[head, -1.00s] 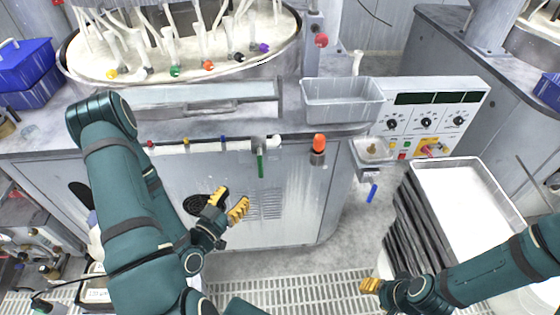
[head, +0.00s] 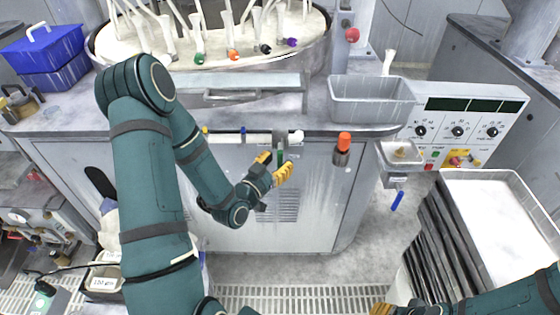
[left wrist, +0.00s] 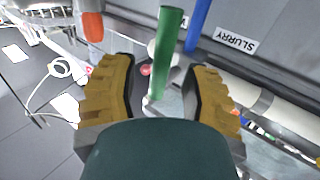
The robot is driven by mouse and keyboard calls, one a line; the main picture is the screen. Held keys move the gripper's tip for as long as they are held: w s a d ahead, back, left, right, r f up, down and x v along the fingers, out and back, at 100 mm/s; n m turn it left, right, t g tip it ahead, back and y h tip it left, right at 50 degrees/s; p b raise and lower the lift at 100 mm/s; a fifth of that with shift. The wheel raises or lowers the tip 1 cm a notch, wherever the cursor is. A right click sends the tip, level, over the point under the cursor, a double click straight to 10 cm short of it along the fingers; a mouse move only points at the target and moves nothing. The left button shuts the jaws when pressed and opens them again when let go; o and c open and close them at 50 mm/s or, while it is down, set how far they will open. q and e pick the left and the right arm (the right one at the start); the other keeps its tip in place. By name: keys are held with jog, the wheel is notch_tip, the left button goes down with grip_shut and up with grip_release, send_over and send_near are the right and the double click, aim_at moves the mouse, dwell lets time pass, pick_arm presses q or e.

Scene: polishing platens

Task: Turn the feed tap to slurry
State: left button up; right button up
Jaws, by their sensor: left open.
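The feed tap (head: 289,138) sits on the white pipe along the bench front. Its green lever (head: 280,157) hangs down from it. My left gripper (head: 273,166) is at the lever, with its yellow fingers open. In the left wrist view the green lever (left wrist: 170,45) stands between the two spread fingers of my left gripper (left wrist: 163,72), with a gap on each side. A SLURRY label (left wrist: 235,40) shows beside a blue bar (left wrist: 198,25). My right gripper (head: 381,309) is at the bottom edge, mostly cut off; its opening cannot be made out.
An orange knob (head: 343,141) hangs right of the tap. A small basin with a blue-handled drain (head: 398,201) is further right. A grey tray (head: 372,113) and a control panel (head: 458,128) stand above. A stack of trays (head: 495,205) is at right. The floor before the bench is clear.

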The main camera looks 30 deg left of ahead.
pick_arm(q)
jog(key=shift+w, duration=0.75)
jog(key=shift+c, duration=0.4)
grip_shut()
